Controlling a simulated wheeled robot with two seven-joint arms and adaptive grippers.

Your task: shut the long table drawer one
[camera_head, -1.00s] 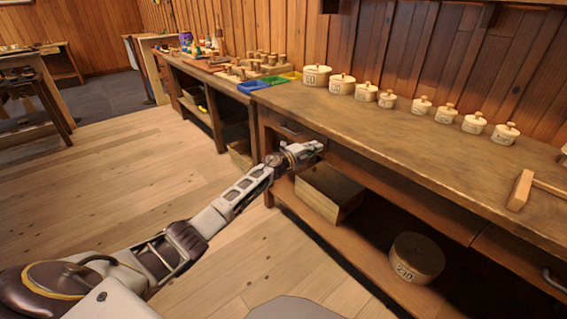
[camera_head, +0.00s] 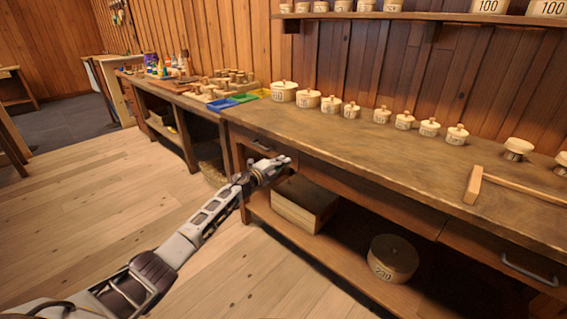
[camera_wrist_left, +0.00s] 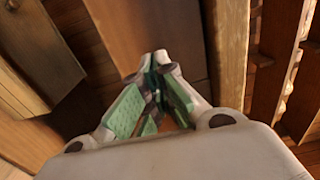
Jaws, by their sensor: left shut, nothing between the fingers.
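The long table (camera_head: 400,165) runs along the wooden wall. A drawer front with a dark handle (camera_head: 262,146) is at its left end, below the top. I cannot tell whether this drawer is fully flush, as my gripper covers part of it. A second drawer (camera_head: 490,255) with a grey handle is at the right. My left gripper (camera_head: 284,161) is at the left drawer's front, fingers shut and empty. In the left wrist view my shut fingers (camera_wrist_left: 158,68) with green pads point at a brown wooden panel. Contact is unclear. My right gripper is not in view.
Lidded round boxes (camera_head: 283,91) stand in a row on the tabletop. A wooden box (camera_head: 302,204) and a round tub (camera_head: 392,258) sit on the lower shelf. A wooden bar frame (camera_head: 474,184) lies at right. The floor at left is clear.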

